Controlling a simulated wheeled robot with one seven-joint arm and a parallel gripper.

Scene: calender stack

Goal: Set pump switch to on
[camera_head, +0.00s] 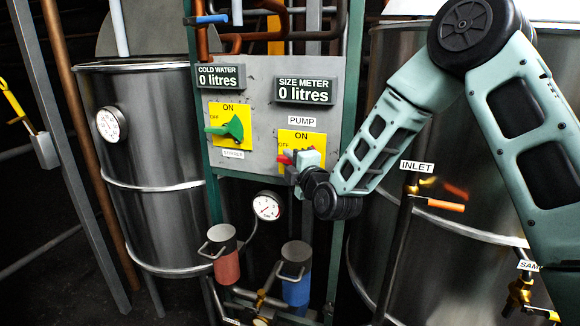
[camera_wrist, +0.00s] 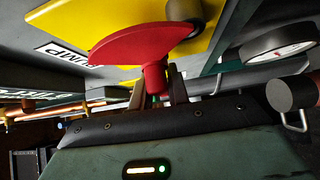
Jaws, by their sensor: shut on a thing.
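The pump switch is a red handle (camera_head: 284,159) on a yellow ON/OFF plate (camera_head: 301,137) under the PUMP label, at the lower right of the grey panel. Its visible red end points left, toward OFF. In the wrist view the red pump switch (camera_wrist: 140,46) shows large, with its stem between my fingers. My gripper (camera_head: 297,161) is at the plate, shut on the red switch; in the wrist view my gripper (camera_wrist: 157,88) has one finger on each side of the stem. My gripper hides part of the switch and plate in the head view.
A green stirrer switch (camera_head: 232,128) on its own yellow plate is to the left, its handle pointing left. Both displays read 0 litres. A dial gauge (camera_head: 267,205), a red canister (camera_head: 226,262) and a blue canister (camera_head: 296,280) sit below the panel. Steel tanks stand on both sides.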

